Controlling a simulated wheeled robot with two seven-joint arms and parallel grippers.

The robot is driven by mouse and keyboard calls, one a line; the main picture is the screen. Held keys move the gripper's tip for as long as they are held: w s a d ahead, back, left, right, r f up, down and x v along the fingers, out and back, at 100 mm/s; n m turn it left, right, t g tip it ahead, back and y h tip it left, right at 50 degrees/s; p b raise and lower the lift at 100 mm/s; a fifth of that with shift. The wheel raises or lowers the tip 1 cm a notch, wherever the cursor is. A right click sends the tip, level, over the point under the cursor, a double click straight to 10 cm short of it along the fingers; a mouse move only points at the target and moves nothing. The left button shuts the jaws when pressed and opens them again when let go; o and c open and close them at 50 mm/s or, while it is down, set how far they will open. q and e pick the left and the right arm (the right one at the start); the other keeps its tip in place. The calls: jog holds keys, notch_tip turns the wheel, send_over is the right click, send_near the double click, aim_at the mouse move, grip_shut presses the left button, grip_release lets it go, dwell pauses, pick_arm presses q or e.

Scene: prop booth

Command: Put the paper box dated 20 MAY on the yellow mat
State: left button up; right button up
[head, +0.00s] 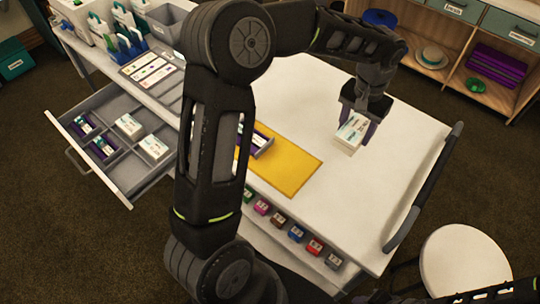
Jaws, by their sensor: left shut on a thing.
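My left gripper (368,130) is shut on a white paper box (351,132) with printed labels. The box appears tilted, over the white table to the right of the yellow mat (296,181); its exact height above the table is hard to tell. The printing is too small for me to read a date. The yellow mat lies on the white table, and my left arm hides its left part. My right gripper is not in view.
An open drawer (113,175) at left holds white boxes (128,125) and purple items. Small coloured blocks (296,233) line the table's front. A dark rail (425,190) edges the right side.

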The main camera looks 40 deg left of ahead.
pick_arm(q)
jog(key=shift+a, duration=0.1)
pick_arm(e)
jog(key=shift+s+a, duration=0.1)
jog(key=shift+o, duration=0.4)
